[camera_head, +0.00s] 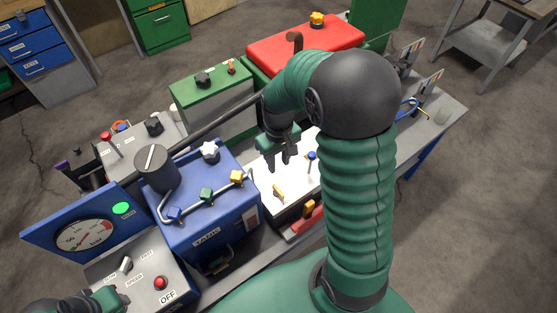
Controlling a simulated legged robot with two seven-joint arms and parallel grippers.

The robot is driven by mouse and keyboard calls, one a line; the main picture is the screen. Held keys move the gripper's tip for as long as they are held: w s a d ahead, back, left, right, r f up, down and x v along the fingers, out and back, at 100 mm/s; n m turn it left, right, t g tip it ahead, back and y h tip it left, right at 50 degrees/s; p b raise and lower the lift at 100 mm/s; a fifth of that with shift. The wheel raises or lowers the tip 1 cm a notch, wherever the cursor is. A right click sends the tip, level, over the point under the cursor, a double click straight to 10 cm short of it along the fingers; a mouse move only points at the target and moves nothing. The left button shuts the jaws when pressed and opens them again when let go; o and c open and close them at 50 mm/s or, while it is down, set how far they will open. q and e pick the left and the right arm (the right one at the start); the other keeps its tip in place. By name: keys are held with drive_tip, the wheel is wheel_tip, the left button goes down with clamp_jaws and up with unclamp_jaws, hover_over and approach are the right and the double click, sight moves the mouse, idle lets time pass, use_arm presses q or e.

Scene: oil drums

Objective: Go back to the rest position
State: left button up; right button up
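My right arm reaches in from the bottom right, bends at a dark elbow and points left. Its gripper (281,158) hangs over the white panel in the middle of the bench. The fingers point down and look apart, with nothing visible between them. Part of my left arm's green and dark end (85,303) shows at the bottom left corner, beside the control box; its fingers cannot be made out.
A blue tank (213,237) with several valves stands at centre left. A gauge panel (82,232) and a control box (168,268) are nearer. A green box (208,88) and a red box (262,57) stand behind. Open floor lies right.

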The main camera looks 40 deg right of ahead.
drive_tip(key=shift+d+r, duration=0.1)
drive_tip(key=shift+r, duration=0.05)
drive_tip(key=s+a+f+t+b, duration=0.1)
drive_tip(key=s+a, duration=0.1)
drive_tip(key=a, duration=0.4)
drive_tip(key=s+a+f+n+t+b, duration=0.1)
drive_tip(key=s+a, duration=0.1)
drive_tip(key=a, duration=0.5)
drive_tip(key=shift+s+f+t, duration=0.15)
drive_tip(key=shift+s+t, duration=0.05)
drive_tip(key=shift+t, duration=0.1)
drive_tip(key=shift+a, duration=0.25)
drive_tip(key=shift+a, duration=0.15)
